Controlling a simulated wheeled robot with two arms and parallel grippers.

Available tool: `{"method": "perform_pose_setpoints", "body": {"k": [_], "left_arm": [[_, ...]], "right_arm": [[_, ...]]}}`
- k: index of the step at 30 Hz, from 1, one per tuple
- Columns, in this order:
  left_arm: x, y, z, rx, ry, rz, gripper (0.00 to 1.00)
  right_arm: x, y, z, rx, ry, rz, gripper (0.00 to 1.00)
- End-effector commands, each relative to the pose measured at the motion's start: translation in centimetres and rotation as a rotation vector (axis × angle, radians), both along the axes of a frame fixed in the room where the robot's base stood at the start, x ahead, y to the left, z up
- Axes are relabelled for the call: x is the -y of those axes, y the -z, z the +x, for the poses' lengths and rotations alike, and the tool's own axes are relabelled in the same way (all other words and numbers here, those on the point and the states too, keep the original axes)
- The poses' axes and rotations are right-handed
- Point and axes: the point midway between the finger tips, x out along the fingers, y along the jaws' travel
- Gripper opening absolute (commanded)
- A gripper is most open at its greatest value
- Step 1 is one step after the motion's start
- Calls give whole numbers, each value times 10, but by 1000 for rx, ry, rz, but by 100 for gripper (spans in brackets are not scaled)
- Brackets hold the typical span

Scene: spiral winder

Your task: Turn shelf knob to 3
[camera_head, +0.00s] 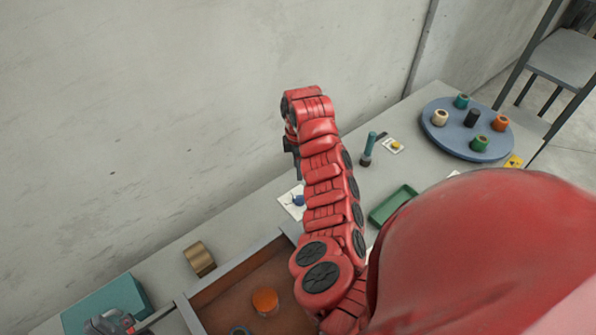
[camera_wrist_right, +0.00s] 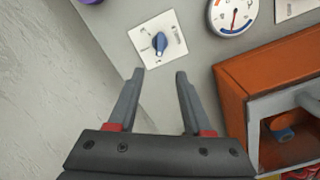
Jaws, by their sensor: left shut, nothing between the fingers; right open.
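A blue knob (camera_wrist_right: 160,43) sits on a square white plate (camera_wrist_right: 142,33) with small marks around it; the marks are too small to read. The same knob shows in the head view (camera_head: 299,200), partly beside my right arm. My right gripper (camera_wrist_right: 160,76) is open and empty, its fingertips just short of the plate in the picture, one on each side of the knob's line. In the head view my right gripper (camera_head: 292,152) is mostly hidden by its arm. My left gripper (camera_head: 150,319) is shut and empty at the lower left.
A round gauge (camera_wrist_right: 233,14) is right of the blue knob. An orange-sided box (camera_wrist_right: 234,95) stands close to my right gripper. A green tray (camera_head: 392,205), a dark-tipped teal stick (camera_head: 369,150), a brass-coloured cylinder (camera_head: 199,259) and a blue disc (camera_head: 440,143) with several spools occupy the table.

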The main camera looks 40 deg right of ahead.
Motion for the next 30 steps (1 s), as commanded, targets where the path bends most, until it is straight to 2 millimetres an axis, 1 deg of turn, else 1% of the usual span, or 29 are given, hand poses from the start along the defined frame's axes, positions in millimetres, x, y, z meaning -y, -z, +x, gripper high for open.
{"method": "perform_pose_setpoints", "body": {"k": [1, 2, 8, 9, 12, 15, 18, 23, 30], "left_arm": [[0, 19, 0, 0, 0, 0, 0], [0, 18, 0, -1, 0, 0, 0], [0, 33, 0, 0, 0, 0, 0], [0, 38, 0, 0, 0, 0, 0], [0, 49, 0, 0, 0, 0, 0], [0, 59, 0, 0, 0, 0, 0], [0, 68, 0, 0, 0, 0, 0], [0, 74, 0, 0, 0, 0, 0], [0, 73, 0, 0, 0, 0, 0]], "right_arm": [[0, 19, 0, 0, 0, 0, 50], [-1, 23, 0, -2, 0, 1, 50], [-1, 71, 0, -1, 0, 2, 50], [-1, 81, 0, -2, 0, 2, 50], [-1, 105, -1, -2, 1, 1, 50], [-1, 124, 0, -1, 0, 2, 50], [-1, 139, 0, 0, 1, 1, 50], [0, 150, 0, 0, 0, -1, 50], [0, 151, 0, 0, 0, -1, 50]]}}
